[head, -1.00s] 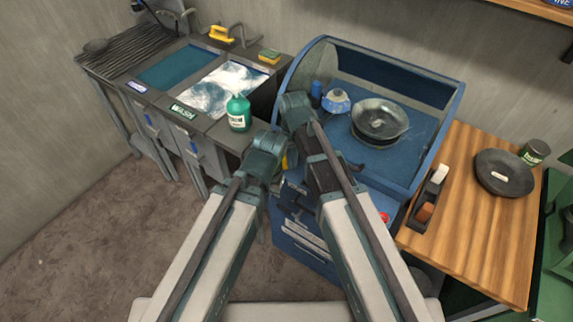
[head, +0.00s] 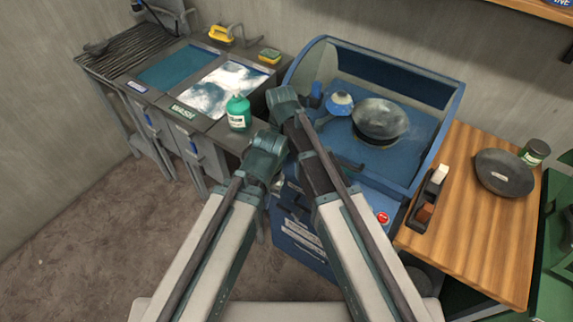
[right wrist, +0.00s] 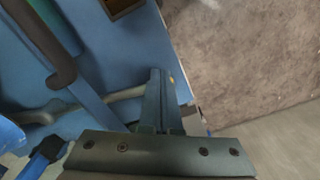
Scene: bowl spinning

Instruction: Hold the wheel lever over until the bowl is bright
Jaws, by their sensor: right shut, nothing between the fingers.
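The grey bowl (head: 380,120) sits in the blue cabinet in the head view, tilted, with a dull, fairly even surface. A blue and white round part (head: 339,103), perhaps the wheel, is just left of it. In the right wrist view, my right gripper (right wrist: 160,100) is shut and empty, its fingers close against the blue machine body. A grey rod (right wrist: 115,97), perhaps the lever, runs from the left up to the fingers; I cannot tell whether they touch. A dark curved bar (right wrist: 62,70) lies further left. My left gripper is hidden in the head view.
The blue cabinet (head: 440,165) has a red button (head: 382,217) on its front. A wooden bench (head: 475,225) at right holds a dark pan (head: 503,173). A wash sink (head: 222,88) and a green bottle (head: 238,112) stand at left. The floor at lower left is clear.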

